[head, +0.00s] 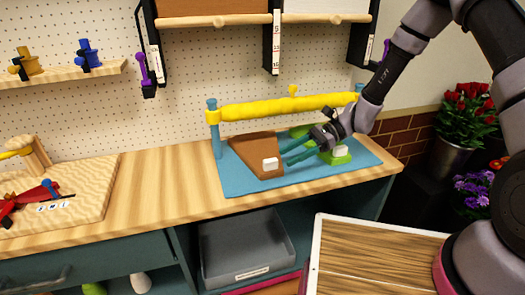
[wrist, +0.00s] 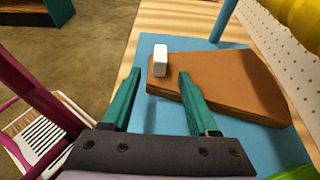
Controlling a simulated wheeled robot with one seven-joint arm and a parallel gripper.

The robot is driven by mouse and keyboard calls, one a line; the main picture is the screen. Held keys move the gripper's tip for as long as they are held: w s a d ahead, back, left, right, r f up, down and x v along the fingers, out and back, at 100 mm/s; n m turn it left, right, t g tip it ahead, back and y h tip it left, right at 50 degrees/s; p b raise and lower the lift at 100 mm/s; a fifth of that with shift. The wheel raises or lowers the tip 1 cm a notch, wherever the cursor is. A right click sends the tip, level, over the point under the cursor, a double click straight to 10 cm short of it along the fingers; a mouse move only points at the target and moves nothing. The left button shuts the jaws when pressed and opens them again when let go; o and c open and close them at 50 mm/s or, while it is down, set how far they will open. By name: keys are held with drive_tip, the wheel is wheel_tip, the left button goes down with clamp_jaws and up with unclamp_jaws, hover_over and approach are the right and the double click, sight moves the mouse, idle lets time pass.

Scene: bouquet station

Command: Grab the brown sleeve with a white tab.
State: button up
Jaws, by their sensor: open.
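The brown sleeve (head: 252,153) is a flat wedge lying on the blue mat (head: 236,188) on the wooden counter. Its white tab (head: 270,164) stands at its narrow end, facing my gripper. The sleeve (wrist: 222,78) and the white tab (wrist: 160,60) also show in the wrist view. My gripper (head: 284,159) has green fingers and is open and empty. It reaches in from the right, close to the tab. In the wrist view my gripper (wrist: 157,85) has its right fingertip over the sleeve's near edge and its left fingertip off the sleeve; whether it touches cannot be told.
A yellow roll (head: 285,106) on blue posts stands behind the sleeve. A white and green object (head: 337,155) sits on the mat beside my gripper. A wooden board with tools (head: 58,200) lies at left. A grey bin (head: 245,246) is below the counter.

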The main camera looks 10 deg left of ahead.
sight(278, 161)
drive_tip(key=shift+x, duration=2.75)
drive_tip(key=shift+a+r, duration=0.1)
clamp_jaws()
